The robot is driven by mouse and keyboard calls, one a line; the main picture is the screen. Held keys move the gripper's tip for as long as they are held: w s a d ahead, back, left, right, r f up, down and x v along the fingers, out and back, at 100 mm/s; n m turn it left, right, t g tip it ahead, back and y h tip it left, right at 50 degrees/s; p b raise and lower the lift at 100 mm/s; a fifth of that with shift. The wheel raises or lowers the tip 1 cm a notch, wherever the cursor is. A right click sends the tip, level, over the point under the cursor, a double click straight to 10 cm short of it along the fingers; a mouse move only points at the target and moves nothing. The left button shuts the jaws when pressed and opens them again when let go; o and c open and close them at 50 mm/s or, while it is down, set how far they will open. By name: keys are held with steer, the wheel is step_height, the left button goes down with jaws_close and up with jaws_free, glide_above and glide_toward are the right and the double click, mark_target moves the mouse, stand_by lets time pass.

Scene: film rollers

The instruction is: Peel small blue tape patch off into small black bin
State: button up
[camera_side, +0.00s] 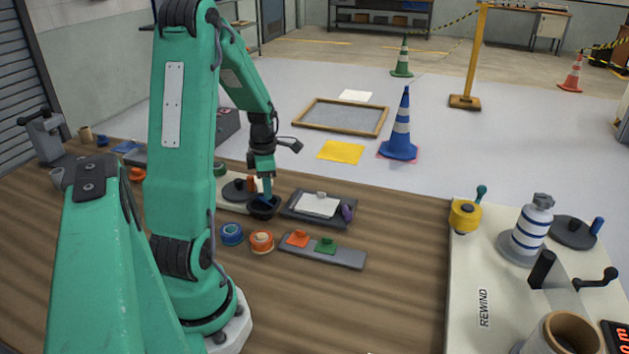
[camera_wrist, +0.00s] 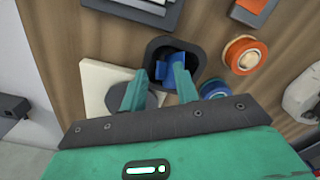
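The small black bin (camera_side: 273,214) stands on the wooden table, just below my gripper (camera_side: 264,195). In the wrist view the bin (camera_wrist: 153,48) lies beyond my gripper (camera_wrist: 158,68), whose two fingers are apart over its near side. The small blue tape patch (camera_wrist: 162,70) shows inside the bin, folded or bent, and is partly hidden by the right finger. Some blue also shows at the bin in the side view (camera_side: 265,202). I cannot tell whether the patch touches a finger.
A pale board with a dark disc (camera_wrist: 119,91) sits beside the bin. A blue tape roll (camera_side: 231,233), an orange roll (camera_side: 261,241), and a grey strip (camera_side: 341,257) with orange and green patches lie nearer. A clipboard (camera_side: 318,205) lies right of the bin.

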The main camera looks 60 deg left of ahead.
steer(key=shift+r, duration=0.2)
step_height(320, 180, up, 8)
steer(key=shift+f, duration=0.25)
stand_by(0.4)
